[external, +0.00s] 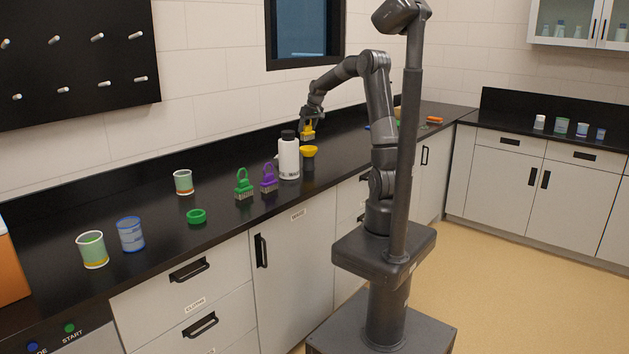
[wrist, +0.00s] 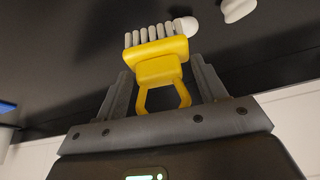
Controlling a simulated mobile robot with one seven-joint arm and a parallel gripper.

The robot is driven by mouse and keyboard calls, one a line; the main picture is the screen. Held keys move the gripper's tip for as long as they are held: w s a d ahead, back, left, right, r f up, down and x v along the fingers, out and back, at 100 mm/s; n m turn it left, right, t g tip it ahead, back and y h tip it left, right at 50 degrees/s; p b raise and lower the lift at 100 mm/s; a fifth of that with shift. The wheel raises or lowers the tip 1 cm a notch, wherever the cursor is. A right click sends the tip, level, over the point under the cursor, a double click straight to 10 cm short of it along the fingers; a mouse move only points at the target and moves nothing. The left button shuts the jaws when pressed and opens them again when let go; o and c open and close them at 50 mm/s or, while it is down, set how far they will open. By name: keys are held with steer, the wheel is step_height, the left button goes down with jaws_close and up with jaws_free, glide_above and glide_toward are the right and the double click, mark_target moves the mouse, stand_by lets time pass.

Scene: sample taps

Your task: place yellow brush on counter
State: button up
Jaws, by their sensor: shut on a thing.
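The yellow brush (external: 308,133) is in my gripper (external: 311,122) over the black counter (external: 215,237), towards the back behind the white bottle. In the wrist view the brush (wrist: 158,58) sits between the two fingers of my gripper (wrist: 165,88), its pale bristles pointing away from the palm. The gripper is shut on its yellow handle. I cannot tell whether the bristles touch the counter.
A purple brush (external: 269,178), a green brush (external: 244,185), a green ring (external: 197,216) and several beakers (external: 131,234) stand nearer the camera. The wall runs behind the counter.

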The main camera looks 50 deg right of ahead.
steer(key=w+a+n, duration=0.1)
steer(key=w+a, duration=0.1)
steer(key=a, duration=3.4)
steer(key=s+a, duration=0.6)
steer(key=a, duration=0.6)
steer(key=s+a, duration=0.6)
steer(key=a, duration=0.6)
steer(key=shift+n+y, duration=0.3)
steer(key=shift+n, duration=0.1)
steer(key=shift+s+a+f, duration=0.15)
steer(key=shift+f, duration=2.25)
steer(key=shift+s+a+f, duration=0.1)
steer(key=shift+f, duration=2.3)
steer(key=shift+f, duration=0.1)
steer(key=o, duration=1)
